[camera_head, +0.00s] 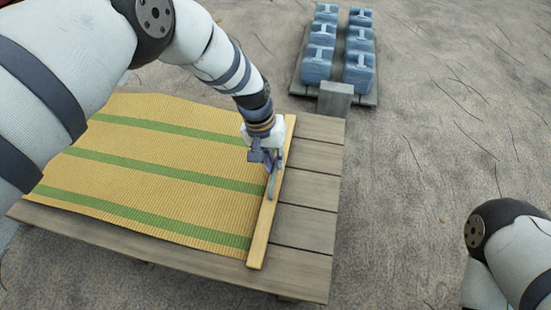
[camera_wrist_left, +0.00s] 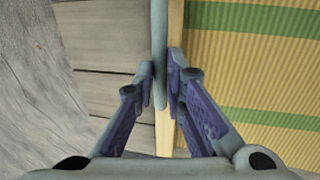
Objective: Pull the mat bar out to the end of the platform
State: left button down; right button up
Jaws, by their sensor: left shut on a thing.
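The mat bar (camera_head: 262,235) is a pale wooden strip along the right edge of a yellow mat (camera_head: 150,172) with green stripes. The mat lies spread over the left and middle of the plank platform (camera_head: 310,192); bare planks show right of the bar. My left gripper (camera_head: 271,178) is at the bar's middle. In the left wrist view, its fingers (camera_wrist_left: 161,75) are closed around a slim grey upright piece (camera_wrist_left: 159,35) at the bar (camera_wrist_left: 164,135); I take it as the bar's handle. My right gripper is out of view.
Beyond the platform's far right corner, a low wooden pallet (camera_head: 366,97) carries several blue-grey containers (camera_head: 318,63), with a grey block (camera_head: 335,99) at its near end. Open ground (camera_head: 420,180) lies to the right. My right arm shows at the lower right.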

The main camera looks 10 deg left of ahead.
pick_arm(q)
jog(key=shift+s+d, duration=0.1)
jog(key=shift+d, duration=0.2)
jog(key=c, duration=1.7)
grip_release()
jog(key=shift+o, duration=0.2)
jog(key=shift+r, duration=0.1)
notch_tip(320, 180, up, 12)
jog(key=a, duration=0.2)
jog(key=shift+a+f, duration=0.15)
jog(key=shift+f, duration=0.05)
